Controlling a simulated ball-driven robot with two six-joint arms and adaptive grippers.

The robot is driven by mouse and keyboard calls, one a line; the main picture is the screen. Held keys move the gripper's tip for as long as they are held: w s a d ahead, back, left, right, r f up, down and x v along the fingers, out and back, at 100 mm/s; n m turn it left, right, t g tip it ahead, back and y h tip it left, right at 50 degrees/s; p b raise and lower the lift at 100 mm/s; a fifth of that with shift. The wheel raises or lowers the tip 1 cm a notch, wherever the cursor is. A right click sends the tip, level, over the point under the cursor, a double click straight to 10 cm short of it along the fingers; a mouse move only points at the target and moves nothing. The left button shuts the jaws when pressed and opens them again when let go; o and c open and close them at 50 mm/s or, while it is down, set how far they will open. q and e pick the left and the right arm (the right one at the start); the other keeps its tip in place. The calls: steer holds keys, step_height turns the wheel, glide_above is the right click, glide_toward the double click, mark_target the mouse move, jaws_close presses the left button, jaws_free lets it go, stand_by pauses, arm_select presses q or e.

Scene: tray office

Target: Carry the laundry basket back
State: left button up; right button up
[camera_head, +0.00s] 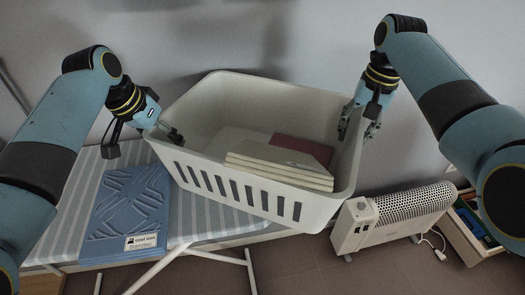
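The laundry basket (290,203) is a pale grey-white plastic tub with slots along its near side. It sits at mid-picture over the right part of the ironing board and looks tilted, its right end lower in the picture. Inside lie a stack of cream books or boxes (280,170) and a dark red one (303,148). My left gripper (165,128) is at the basket's left rim, with a finger showing inside the wall. My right gripper (359,124) straddles the right rim, one finger inside and one outside. Whether the basket's underside touches the board is hidden.
A crate (470,235) with coloured items is at the far right. A wall is behind.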

mark_target(162, 119)
arm_select(q)
steer(key=shift+c, duration=0.2)
arm_select(e)
steer(key=shift+c, duration=0.2)
arm_select(q)
jaws_close()
arm_select(e)
jaws_close()
arm_select(q)
steer(key=shift+r, duration=0.15)
arm_select(e)
steer(key=shift+r, duration=0.15)
